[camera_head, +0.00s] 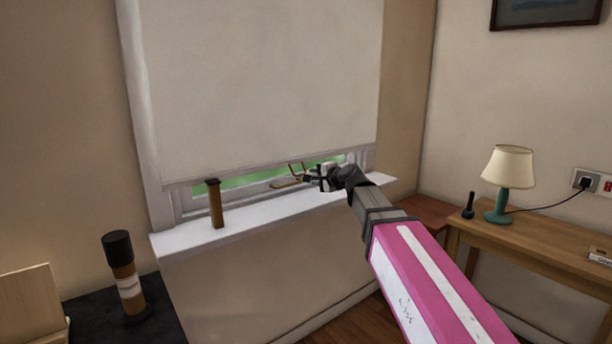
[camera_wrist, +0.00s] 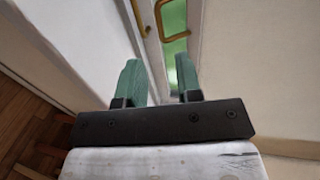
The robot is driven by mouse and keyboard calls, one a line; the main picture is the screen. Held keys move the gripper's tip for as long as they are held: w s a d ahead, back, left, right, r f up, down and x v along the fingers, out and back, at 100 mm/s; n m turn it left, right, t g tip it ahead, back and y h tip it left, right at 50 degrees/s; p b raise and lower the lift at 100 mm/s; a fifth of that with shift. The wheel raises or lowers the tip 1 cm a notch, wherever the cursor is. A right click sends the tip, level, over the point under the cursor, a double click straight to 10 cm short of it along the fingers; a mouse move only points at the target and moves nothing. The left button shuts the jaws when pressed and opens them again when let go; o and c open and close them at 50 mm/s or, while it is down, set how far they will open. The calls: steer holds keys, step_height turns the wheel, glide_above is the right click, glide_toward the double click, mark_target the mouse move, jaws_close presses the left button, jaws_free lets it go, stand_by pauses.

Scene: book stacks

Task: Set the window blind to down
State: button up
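The window blind (camera_head: 260,85) is a plain cream sheet covering nearly all of the window. Its lower edge hangs a little above the white sill, leaving a narrow strip of glass with green behind it (camera_head: 240,181). Thin brass-coloured pieces (camera_head: 289,183) show at this gap; a bent brass loop (camera_wrist: 183,36) also shows in the wrist view, ahead of the fingers. I cannot tell which piece belongs to the blind. My gripper (camera_head: 308,178) is near the blind's lower edge, just right of the brass pieces. In the wrist view its green fingers (camera_wrist: 160,75) are apart with nothing held between them.
A brown post with a dark top (camera_head: 216,205) stands on the sill (camera_head: 255,212), left of my gripper. A black-capped cylinder (camera_head: 127,280) stands on a dark surface at lower left. At right, a wooden table (camera_head: 540,240) bears a lamp (camera_head: 508,170) and a small dark object (camera_head: 469,206).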

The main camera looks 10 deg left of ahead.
steer(key=x, duration=0.9)
steer(key=shift+w+a+f, duration=0.1)
steer(key=shift+a, duration=0.15)
jaws_close()
